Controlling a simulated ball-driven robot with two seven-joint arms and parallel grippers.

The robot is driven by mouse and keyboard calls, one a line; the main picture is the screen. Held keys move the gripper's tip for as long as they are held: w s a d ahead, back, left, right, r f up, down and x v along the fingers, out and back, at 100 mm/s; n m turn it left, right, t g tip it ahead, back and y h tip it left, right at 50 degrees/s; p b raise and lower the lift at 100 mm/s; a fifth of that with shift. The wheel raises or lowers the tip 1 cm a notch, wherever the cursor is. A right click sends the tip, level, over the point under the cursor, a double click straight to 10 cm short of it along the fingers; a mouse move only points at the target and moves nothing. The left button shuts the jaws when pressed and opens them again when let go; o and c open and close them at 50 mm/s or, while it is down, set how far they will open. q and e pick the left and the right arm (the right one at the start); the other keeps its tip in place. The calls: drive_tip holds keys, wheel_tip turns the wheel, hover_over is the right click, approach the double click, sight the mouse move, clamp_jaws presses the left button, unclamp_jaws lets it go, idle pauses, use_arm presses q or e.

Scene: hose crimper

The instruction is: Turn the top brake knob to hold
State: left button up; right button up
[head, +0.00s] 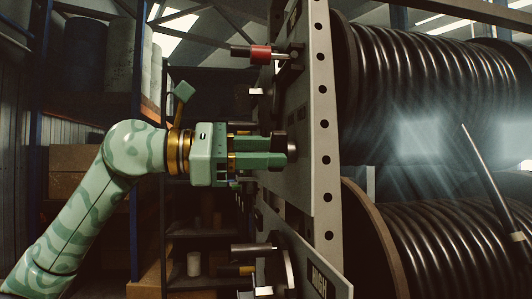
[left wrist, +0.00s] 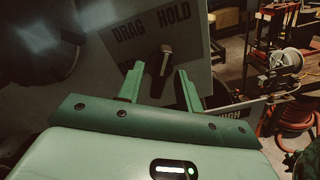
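The brake knob (left wrist: 166,52) shows in the left wrist view as a short metal-tipped lever on a grey panel (left wrist: 205,72). It stands nearly upright, leaning slightly right, below the words DRAG and HOLD. Other lettering lower down is partly hidden by my fingers. My left gripper (left wrist: 158,75) is open, with one finger on each side of the knob and a visible gap on both sides. In the head view my left gripper (head: 290,147) reaches the edge-on panel (head: 312,110) at mid height; the knob is mostly hidden there. My right gripper is not in view.
A red-banded handle (head: 260,54) juts from the panel above my gripper, and another handle (head: 252,249) juts out below. Large black hose reels (head: 430,90) stand behind the panel at right. A dark rod (head: 485,175) slants at far right. Shelving stands behind my arm.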

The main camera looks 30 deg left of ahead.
use_arm(q)
drive_tip(key=b+v, duration=0.4)
drive_tip(key=v, duration=1.2)
